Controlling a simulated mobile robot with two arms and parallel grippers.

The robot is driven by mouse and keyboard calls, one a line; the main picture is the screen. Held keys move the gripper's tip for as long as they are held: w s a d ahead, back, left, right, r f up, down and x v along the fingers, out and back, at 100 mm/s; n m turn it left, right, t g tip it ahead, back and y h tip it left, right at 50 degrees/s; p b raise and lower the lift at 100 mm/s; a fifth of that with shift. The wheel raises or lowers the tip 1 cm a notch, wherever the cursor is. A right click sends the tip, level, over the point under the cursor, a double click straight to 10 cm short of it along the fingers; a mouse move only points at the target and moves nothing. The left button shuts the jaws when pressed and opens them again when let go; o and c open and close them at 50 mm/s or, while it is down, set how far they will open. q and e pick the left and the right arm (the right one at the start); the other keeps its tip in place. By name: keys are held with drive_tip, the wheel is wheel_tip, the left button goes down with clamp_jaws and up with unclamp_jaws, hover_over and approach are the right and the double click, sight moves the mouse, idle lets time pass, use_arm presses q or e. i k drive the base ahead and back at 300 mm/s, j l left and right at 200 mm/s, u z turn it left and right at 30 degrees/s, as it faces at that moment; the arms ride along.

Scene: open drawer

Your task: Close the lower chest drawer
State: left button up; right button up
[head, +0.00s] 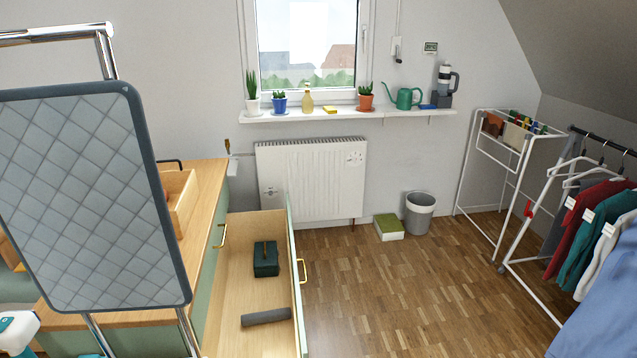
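The chest (213,180) has a wooden top and pale green fronts and stands at the left in the head view, partly hidden. Its lower drawer (236,285) is pulled far out to the right. The drawer's green front (297,290) carries a yellow handle (303,271) on its outer face. A dark green box (265,261) with a handle on top and a grey roll (266,316) lie inside the drawer. Another yellow handle (221,236) is on the chest face above, where the front looks shut. Neither of my grippers can be made out.
A grey quilted panel (90,200) on chrome tubes blocks much of the left. A wooden tray (180,198) sits on the chest. A radiator (312,180), green-topped box (389,228), bin (418,212) and drying rack (498,190) stand beyond. Floor (400,290) right of the drawer is clear.

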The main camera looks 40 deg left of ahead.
sight(236, 292)
drive_tip(key=i+l+u, duration=0.2)
drive_tip(key=u, duration=0.3)
drive_tip(key=i+l+u, duration=0.3)
drive_tip(key=u, duration=0.15)
drive_tip(key=i+l+u, duration=0.2)
drive_tip(key=l+u, duration=0.3)
drive_tip(key=i+l+u, duration=0.15)
drive_tip(key=l+u, duration=0.3)
drive_tip(key=j, duration=0.15)
